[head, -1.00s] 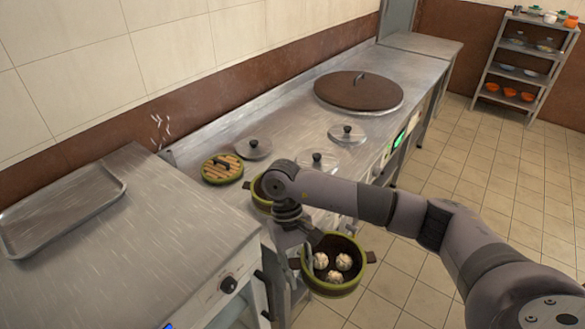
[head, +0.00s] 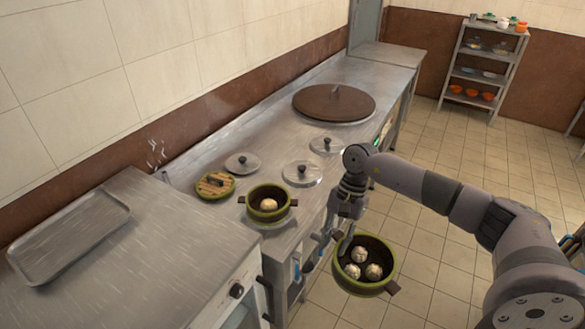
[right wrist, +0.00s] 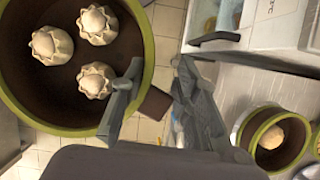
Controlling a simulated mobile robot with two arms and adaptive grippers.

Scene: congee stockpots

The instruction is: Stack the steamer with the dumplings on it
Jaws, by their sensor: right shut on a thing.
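A round green steamer (head: 352,287) with a dark inside and three pale dumplings (head: 359,255) is held by my right gripper (head: 345,240), off the counter's front edge and above the floor. In the right wrist view, the steamer (right wrist: 67,131) fills the upper left, and its brown handle (right wrist: 155,103) is between the gripper fingers. A second green steamer (head: 268,216) with one dumpling (head: 269,204) stands open on the counter; it also shows in the right wrist view (right wrist: 270,160). The held steamer is to its right, apart from it. My left gripper is not in view.
A slatted bamboo lid (head: 215,186) lies left of the standing steamer. Metal lids (head: 302,173) and a large brown-lidded pot (head: 333,102) are farther along the counter. A metal tray (head: 70,236) lies at left. A shelf (head: 485,66) stands at the back right.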

